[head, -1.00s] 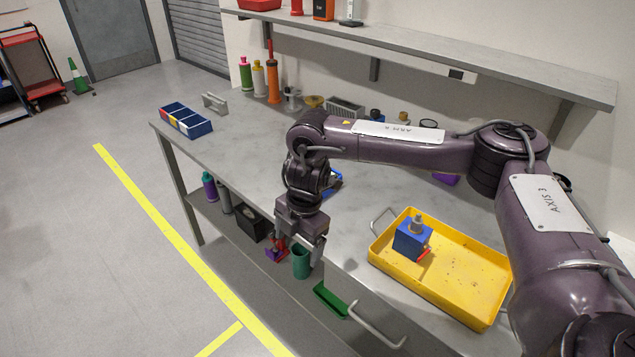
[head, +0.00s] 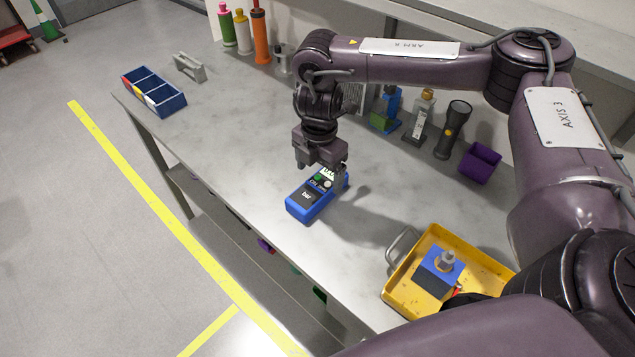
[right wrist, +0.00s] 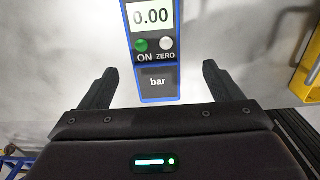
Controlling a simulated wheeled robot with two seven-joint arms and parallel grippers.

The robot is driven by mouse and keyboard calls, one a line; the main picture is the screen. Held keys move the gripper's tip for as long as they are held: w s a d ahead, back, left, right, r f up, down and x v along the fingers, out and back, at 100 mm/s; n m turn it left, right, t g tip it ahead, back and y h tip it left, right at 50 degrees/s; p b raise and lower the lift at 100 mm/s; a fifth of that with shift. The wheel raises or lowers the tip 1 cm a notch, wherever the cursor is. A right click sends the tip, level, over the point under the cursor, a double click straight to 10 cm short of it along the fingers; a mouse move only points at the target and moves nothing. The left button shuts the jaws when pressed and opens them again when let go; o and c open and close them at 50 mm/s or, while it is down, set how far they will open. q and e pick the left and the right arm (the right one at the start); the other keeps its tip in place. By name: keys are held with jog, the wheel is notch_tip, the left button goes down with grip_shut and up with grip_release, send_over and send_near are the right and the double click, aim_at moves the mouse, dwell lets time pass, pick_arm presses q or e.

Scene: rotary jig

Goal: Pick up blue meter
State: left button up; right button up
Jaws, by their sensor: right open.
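The blue meter (head: 313,197) lies face up on the grey workbench, with a green and a white button and a dark "bar" label. In the right wrist view the meter (right wrist: 154,88) shows a "0.00" display at the top, with its near end between the two fingers. My right gripper (head: 325,176) is at the meter's far part in the head view. In the right wrist view the gripper (right wrist: 154,85) is open, with a gap on each side of the meter. My left gripper is not in view.
A yellow tray (head: 402,290) holding a blue block with a metal fitting (head: 441,268) stands at the front right. A flashlight (head: 453,130), purple bin (head: 479,163) and bottles line the back. A blue divided box (head: 168,105) sits far left. The bench's middle is mostly clear.

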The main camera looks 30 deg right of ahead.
aim_at(315, 186)
jog(key=f, duration=0.1)
jog(key=f+p, duration=0.1)
jog(key=f, duration=0.1)
jog(key=shift+a+f, duration=0.2)
jog(key=shift+a, duration=0.2)
jog(key=shift+w+d+f+p, duration=0.1)
jog(key=shift+w+f+p, duration=0.05)
jog(key=shift+f, duration=0.4)
jog(key=shift+w+f+p, duration=0.1)
jog(key=shift+f+p, duration=0.05)
jog(key=shift+f, duration=0.4)
jog(key=shift+s, duration=0.1)
jog(key=shift+r, duration=0.1)
jog(key=c, duration=1.2)
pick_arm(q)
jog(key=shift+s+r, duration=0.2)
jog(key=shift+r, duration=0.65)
pick_arm(e)
jog(key=shift+o, duration=0.2)
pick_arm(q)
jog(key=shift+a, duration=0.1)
